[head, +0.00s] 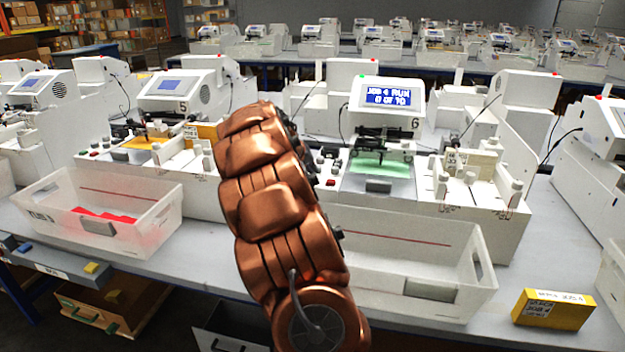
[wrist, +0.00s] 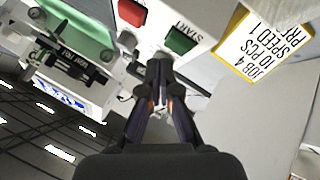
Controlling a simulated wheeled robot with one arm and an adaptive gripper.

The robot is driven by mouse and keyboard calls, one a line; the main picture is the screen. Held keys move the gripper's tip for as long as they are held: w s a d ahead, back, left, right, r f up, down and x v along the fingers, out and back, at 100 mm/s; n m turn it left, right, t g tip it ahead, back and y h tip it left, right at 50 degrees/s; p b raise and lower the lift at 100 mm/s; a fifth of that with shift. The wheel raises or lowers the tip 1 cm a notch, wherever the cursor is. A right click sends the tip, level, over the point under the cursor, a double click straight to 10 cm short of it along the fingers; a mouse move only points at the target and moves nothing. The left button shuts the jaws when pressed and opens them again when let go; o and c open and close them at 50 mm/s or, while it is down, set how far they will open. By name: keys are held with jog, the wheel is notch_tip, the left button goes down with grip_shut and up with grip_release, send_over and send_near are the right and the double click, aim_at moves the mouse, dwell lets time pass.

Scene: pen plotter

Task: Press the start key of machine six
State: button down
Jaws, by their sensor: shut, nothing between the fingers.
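Machine six (head: 385,95) is a white plotter marked 6, at the middle right of the head view. Its blue display (head: 388,95) reads "JOB 4 RUN" with a count below it that looks like "0 OF 10", and a green lamp (head: 361,76) shows on top. In the wrist view, the green start key (wrist: 182,40) stands beside its START label, with a red key (wrist: 131,12) to its left. My gripper (wrist: 161,66) is shut and empty, its tips just below the green key in the picture; I cannot tell whether they touch anything. My arm hides the gripper in the head view.
A yellow card (wrist: 262,45) reading job 4, 10 pcs, speed 1 is at the wrist view's upper right. A clear tub (head: 455,262) stands before machine six, a yellow block (head: 553,310) to its right. Machine five (head: 185,88) stands left of my arm.

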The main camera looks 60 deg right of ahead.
jog(key=shift+r+p, duration=0.65)
jog(key=shift+r, duration=1.9)
jog(key=s+a+f+n+y, duration=0.1)
jog(key=s+a+y, duration=0.15)
jog(key=a, duration=0.95)
jog(key=s+a+f+n+y, duration=0.1)
jog(key=s+a, duration=0.2)
jog(key=a, duration=0.9)
jog(key=s+a+f+n+y, duration=0.1)
jog(key=s+a+n+y, duration=0.1)
jog(key=a, duration=1)
jog(key=s+a+f+n+g+y, duration=0.1)
jog(key=s+a+f+n+y, duration=0.1)
jog(key=s+a, duration=0.7)
jog(key=s+a+f+n+g+y, duration=0.1)
jog(key=s+a+f+n, duration=0.1)
jog(key=s+a, duration=0.7)
jog(key=shift+s+a+f+n+y, duration=0.35)
jog(key=shift+a+f, duration=0.55)
jog(key=shift+a, duration=0.25)
jog(key=shift+d, duration=0.1)
